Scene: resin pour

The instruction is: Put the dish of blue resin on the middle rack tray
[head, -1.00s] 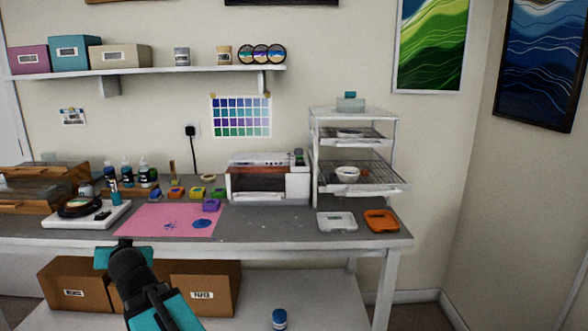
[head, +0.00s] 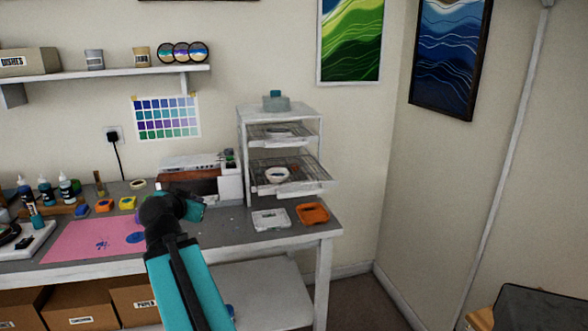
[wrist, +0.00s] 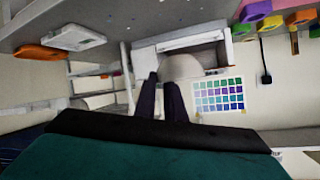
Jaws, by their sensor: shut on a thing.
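In the wrist view, my gripper (wrist: 164,82) is shut on a pale, rounded dish (wrist: 183,67) at its fingertips. The dish's contents are not visible, so I cannot tell its resin colour there. In the head view my arm hides the gripper and the held dish. The white rack (head: 243,140) stands at the right end of the bench, right of my arm. Its wire trays (head: 312,172) stick out at the front, and a small white bowl (head: 277,175) sits on one of them. I cannot tell clearly which level that is.
A white lidded box (head: 271,219) and an orange tray (head: 313,213) lie before the rack. A white machine (head: 229,180) stands left of it. A pink mat (head: 85,241) and several small coloured pots lie further left. The floor right of the bench is clear near it.

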